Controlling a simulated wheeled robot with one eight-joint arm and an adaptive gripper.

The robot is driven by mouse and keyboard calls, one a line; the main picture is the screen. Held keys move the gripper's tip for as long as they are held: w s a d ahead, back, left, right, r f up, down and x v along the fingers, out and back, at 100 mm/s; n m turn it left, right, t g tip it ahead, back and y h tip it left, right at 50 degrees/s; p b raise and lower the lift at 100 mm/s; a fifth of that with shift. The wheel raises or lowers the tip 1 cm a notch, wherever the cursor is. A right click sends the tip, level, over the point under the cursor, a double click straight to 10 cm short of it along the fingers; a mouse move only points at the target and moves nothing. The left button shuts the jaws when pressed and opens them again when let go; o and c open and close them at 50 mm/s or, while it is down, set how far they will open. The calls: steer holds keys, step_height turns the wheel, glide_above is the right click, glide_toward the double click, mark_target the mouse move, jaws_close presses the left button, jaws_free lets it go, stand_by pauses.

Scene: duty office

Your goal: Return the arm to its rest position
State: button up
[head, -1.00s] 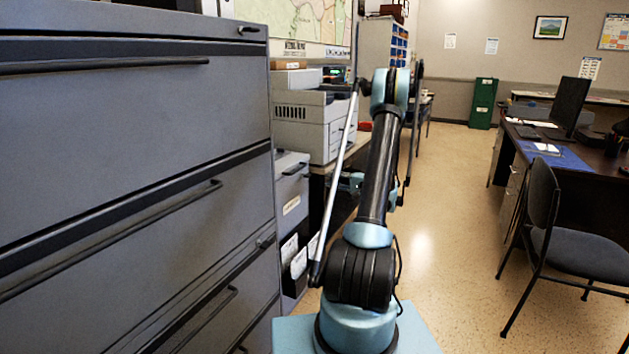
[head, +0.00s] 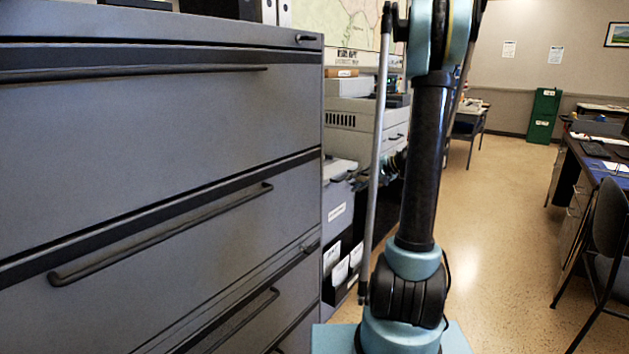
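My arm stands nearly upright in the right middle of the head view, with its blue-green elbow cut off by the top edge. A thin silver rod runs along its left side. What appears to be my gripper (head: 368,176) shows as small dark parts behind the rod, left of the black upper link. The arm partly hides it, and its fingers are too small and dark to read as open or shut. I see no object clearly held.
A large grey filing cabinet (head: 150,140) fills the left, close to my arm. Behind it stand a printer (head: 352,125) and a lower grey cabinet (head: 338,210). A chair (head: 606,235) and a desk (head: 572,190) are at the right. The floor (head: 505,230) between is clear.

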steer(key=s+a+n+g+h, duration=0.25)
steer(key=s+h, duration=0.25)
steer(key=s, duration=1.5)
steer(key=s+d+f+n+h, duration=0.1)
steer(key=s+d+f+h, duration=0.1)
steer(key=s, duration=0.7)
steer(key=s+d+f+n+h, duration=0.1)
steer(key=s+d+f+h, duration=0.2)
steer(key=s, duration=0.6)
step_height(320, 180, down, 2)
steer(key=shift+d+f+g, duration=0.15)
steer(key=shift+d+g, duration=0.15)
steer(key=shift+g, duration=0.15)
